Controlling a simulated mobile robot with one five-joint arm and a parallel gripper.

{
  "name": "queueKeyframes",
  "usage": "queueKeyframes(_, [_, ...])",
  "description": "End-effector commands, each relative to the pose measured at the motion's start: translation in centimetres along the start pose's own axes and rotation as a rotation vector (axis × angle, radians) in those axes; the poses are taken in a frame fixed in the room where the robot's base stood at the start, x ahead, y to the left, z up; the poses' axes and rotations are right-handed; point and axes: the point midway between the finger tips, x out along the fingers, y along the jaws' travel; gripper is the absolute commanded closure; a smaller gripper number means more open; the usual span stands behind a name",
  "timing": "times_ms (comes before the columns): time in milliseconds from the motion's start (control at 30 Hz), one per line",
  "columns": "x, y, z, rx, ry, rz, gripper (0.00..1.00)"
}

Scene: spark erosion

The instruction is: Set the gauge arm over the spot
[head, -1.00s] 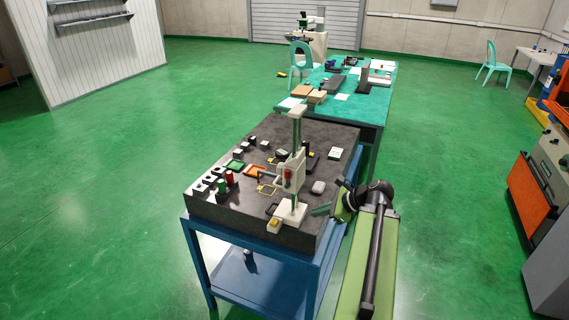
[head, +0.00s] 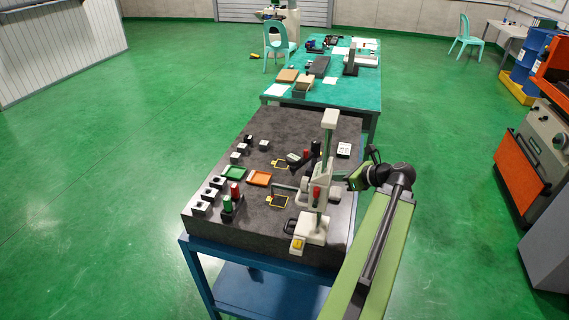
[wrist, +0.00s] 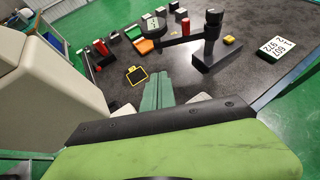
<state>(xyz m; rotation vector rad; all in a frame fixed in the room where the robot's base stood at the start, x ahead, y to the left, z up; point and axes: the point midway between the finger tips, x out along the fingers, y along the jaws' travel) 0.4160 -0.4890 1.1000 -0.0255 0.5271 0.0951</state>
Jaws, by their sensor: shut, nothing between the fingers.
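A white gauge stand (head: 310,232) with a tall column (head: 328,150) stands at the right front of the dark plate. Its gauge arm (head: 284,187) points left, with a red lever (head: 317,193) on the carriage. A yellow-edged square with dark inside (head: 278,201) lies on the plate near the arm tip; I cannot tell whether the tip is above it. A second, black stand (wrist: 215,58) has a side arm (wrist: 176,41) and a red knob (wrist: 185,24). My gripper (wrist: 158,92) is shut and empty, right of the white stand; contact is unclear.
A teal table (head: 345,95) stands behind; the green floor at left is clear.

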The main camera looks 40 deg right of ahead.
Motion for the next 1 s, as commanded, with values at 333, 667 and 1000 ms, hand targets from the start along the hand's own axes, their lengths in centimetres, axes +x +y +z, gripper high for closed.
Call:
queueKeyframes(333, [0.7,0.4,0.4,-0.007,-0.001,0.013,1.00])
queueKeyframes(667, [5.7,0.7,0.0,-0.011,-0.001,0.019,1.00])
queueKeyframes(1000, [12.3,0.8,1.3,-0.011,-0.001,0.019,1.00])
